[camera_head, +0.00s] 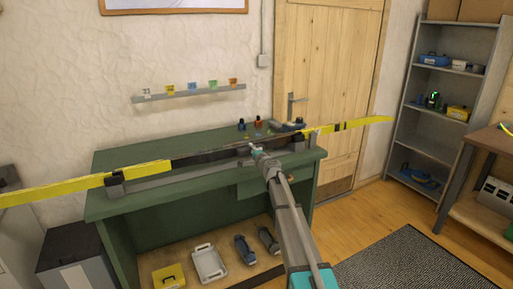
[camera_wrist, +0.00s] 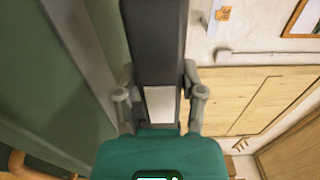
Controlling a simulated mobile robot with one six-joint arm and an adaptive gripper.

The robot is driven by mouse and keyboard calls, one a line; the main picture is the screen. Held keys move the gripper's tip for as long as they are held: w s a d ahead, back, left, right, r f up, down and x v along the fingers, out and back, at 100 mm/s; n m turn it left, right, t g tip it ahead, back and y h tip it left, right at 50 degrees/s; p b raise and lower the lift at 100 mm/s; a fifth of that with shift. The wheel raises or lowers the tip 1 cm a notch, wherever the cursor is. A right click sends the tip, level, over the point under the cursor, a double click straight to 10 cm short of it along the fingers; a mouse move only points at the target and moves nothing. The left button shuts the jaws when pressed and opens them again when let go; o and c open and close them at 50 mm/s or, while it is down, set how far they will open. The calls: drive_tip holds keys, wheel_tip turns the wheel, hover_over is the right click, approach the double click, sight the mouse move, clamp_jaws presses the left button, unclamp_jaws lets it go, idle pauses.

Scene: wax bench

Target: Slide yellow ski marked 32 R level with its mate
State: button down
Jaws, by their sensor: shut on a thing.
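A long yellow ski (camera_head: 85,185) with a dark middle lies along the green workbench (camera_head: 190,200), its yellow ends reaching past both sides. Its yellow right part (camera_head: 355,125) has dark bands. I cannot read a 32 R mark or clearly pick out a second ski. My gripper (camera_head: 257,152) reaches to the dark middle from the front. In the wrist view my gripper (camera_wrist: 160,100) has one finger on each side of a dark bar (camera_wrist: 157,40) with a pale patch, seemingly the ski's middle, and is shut on it.
Grey supports with dark clamps (camera_head: 115,185) carry the ski. Small bottles (camera_head: 258,121) stand at the bench's back. A wall rail (camera_head: 190,95) holds several coloured tags. Grey shelves (camera_head: 440,100) stand right of the wooden door (camera_head: 325,80). A dark mat (camera_head: 415,262) lies on the floor.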

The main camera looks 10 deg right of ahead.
drive_tip(key=shift+s+a, duration=0.15)
drive_tip(key=shift+a, duration=0.05)
drive_tip(key=shift+s+a, duration=0.1)
drive_tip(key=shift+a, duration=0.2)
drive_tip(key=shift+s+a, duration=0.25)
drive_tip(key=shift+a, duration=0.6)
idle(1.0)
drive_tip(key=shift+c, duration=0.6)
unclamp_jaws()
drive_tip(key=v, duration=1.2)
